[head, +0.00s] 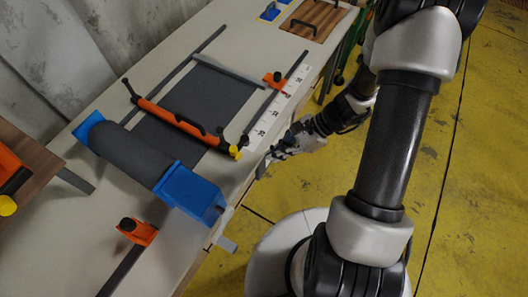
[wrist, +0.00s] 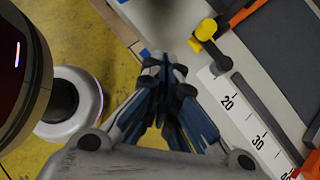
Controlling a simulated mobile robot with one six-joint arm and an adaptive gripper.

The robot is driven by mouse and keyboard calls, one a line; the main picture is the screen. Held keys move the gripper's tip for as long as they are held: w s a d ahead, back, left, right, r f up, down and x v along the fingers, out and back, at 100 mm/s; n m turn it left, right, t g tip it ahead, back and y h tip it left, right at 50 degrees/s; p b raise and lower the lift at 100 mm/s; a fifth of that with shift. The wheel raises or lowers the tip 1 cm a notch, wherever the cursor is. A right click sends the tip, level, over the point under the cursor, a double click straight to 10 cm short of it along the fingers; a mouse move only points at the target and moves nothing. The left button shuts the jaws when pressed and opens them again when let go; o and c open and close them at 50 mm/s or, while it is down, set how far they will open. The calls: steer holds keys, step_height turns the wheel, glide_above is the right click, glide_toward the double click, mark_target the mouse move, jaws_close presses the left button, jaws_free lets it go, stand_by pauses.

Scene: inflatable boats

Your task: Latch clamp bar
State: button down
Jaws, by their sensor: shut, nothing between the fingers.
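The orange clamp bar (head: 182,122) lies across the dark fabric sheet (head: 205,95) on the bench. It has a black handle along it and a black lever (head: 128,90) sticking up at its far left end. A yellow knob (head: 236,152) sits at its near right end; in the wrist view the yellow knob (wrist: 206,29) is at upper right, with a black part beside it. My gripper (head: 264,168) is by the bench's near edge, to the right of the knob and apart from it. In the wrist view my gripper (wrist: 165,66) is shut and empty.
A dark roll in blue holders (head: 190,192) stands left of the bar. A numbered white scale (head: 262,132) runs along the bench edge. Orange clamps (head: 272,80) sit on rails. A wooden board with handles (head: 315,18) lies at the far end. Yellow floor (head: 480,120) is open to the right.

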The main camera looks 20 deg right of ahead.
steer(key=shift+s+d+r, duration=0.3)
steer(key=shift+d+r, duration=0.15)
steer(key=shift+r, duration=0.05)
steer(key=shift+s+d+r, duration=0.25)
steer(key=shift+d+r, duration=0.15)
steer(key=shift+r, duration=0.05)
steer(key=s+a+r+n+t+h, duration=0.1)
steer(key=s+r+n+h, duration=0.3)
steer(key=r+n, duration=0.5)
steer(key=s+r+n+t+h, duration=0.2)
steer(key=s+r+n+h, duration=0.3)
steer(key=r+n, duration=0.5)
step_height(320, 180, up, 7)
steer(key=shift+s+a+r+t, duration=0.1)
steer(key=shift+s+a+t, duration=0.3)
steer(key=shift+s, duration=0.75)
